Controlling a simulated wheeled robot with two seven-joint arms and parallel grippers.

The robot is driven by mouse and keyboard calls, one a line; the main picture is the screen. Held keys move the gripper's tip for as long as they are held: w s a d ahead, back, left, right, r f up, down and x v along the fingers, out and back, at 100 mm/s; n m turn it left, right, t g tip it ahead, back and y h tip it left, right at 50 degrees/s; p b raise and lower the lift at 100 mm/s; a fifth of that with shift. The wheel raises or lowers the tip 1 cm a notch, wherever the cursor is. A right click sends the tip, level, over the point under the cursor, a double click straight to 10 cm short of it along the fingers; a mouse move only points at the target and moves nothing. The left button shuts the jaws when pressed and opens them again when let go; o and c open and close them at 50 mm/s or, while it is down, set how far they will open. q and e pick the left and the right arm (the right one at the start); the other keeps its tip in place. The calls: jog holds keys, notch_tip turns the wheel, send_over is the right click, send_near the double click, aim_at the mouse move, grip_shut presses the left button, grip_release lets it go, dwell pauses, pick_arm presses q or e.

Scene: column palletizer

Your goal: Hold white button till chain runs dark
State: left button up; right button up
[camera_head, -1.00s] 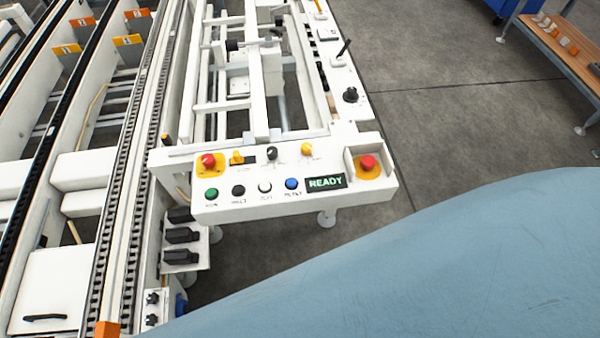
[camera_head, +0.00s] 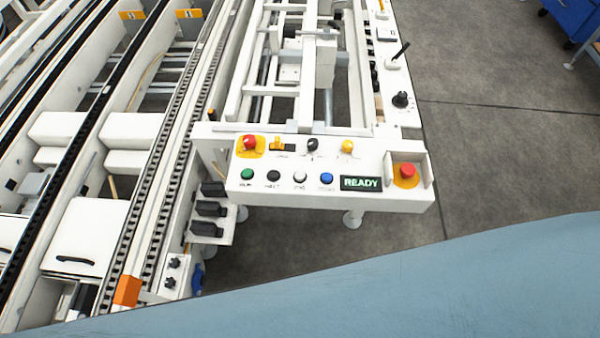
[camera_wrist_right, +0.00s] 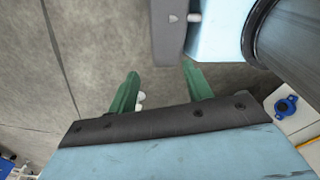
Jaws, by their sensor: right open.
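The white button (camera_head: 300,178) is on the front panel of the white control box (camera_head: 330,199) in the head view, between a black button (camera_head: 273,176) and a blue button (camera_head: 326,179). A green button (camera_head: 247,174) is at the left end of the row. My right gripper (camera_wrist_right: 163,85) shows in the right wrist view with two green fingers apart, empty, over grey floor. My left gripper is in neither view.
Red stop buttons (camera_head: 408,170) sit on yellow bases at both ends of the panel. Black switches (camera_head: 210,208) stick out below the box's left side. A blue knob (camera_wrist_right: 286,105) shows at right in the wrist view.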

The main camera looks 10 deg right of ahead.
grip_shut()
dwell(1.7)
